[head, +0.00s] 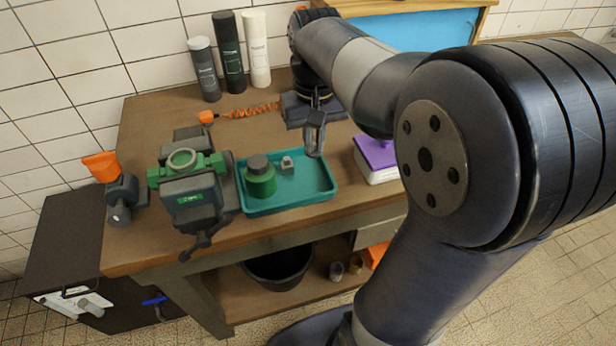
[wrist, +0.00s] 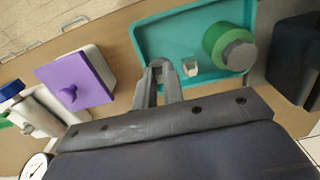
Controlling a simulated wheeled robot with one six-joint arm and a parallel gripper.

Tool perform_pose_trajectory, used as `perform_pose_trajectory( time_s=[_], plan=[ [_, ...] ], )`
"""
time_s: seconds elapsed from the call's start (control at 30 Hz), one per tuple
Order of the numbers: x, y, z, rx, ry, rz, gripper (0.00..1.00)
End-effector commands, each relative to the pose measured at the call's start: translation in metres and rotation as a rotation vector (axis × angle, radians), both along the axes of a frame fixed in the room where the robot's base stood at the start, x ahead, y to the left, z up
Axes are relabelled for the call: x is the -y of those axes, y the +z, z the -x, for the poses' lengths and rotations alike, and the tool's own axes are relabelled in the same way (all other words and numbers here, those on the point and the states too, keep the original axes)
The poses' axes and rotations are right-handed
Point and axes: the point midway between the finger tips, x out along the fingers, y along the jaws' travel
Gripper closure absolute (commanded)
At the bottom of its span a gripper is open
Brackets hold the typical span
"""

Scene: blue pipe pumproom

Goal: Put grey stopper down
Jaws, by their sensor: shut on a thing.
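My gripper (head: 315,150) hangs over the right end of the teal tray (head: 328,192). In the wrist view, its fingers (wrist: 160,72) are shut on a small grey piece, which I take to be the grey stopper (wrist: 158,64); the fingers hide most of it. The tray also shows in the wrist view (wrist: 190,20). A green jar (head: 262,184) with a dark grey cap stands in its left part. A small light grey block (head: 287,165) lies in the tray between the jar and my gripper. I cannot tell the exact height of my gripper above the tray.
A green and grey vise (head: 190,185) stands left of the tray. A purple-topped box (head: 377,155) stands right of it. Several bottles (head: 230,50) and an orange coiled cord (head: 250,111) are at the back. The tray floor around the block looks clear.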

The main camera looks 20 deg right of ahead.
Motion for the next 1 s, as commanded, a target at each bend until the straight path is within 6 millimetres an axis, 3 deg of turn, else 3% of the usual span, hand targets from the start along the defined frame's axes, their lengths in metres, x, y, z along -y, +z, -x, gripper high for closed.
perform_pose_trajectory(
  time_s=[0.2,0.6,1.0],
  plan=[
    [0.0,-0.042,0.001,-0.006,0.0,0.0,1.0],
    [0.0,-0.091,0.001,-0.004,0.0,0.0,1.0],
    [0.0,-0.1,0.001,-0.001,0.0,0.0,1.0]
  ],
)
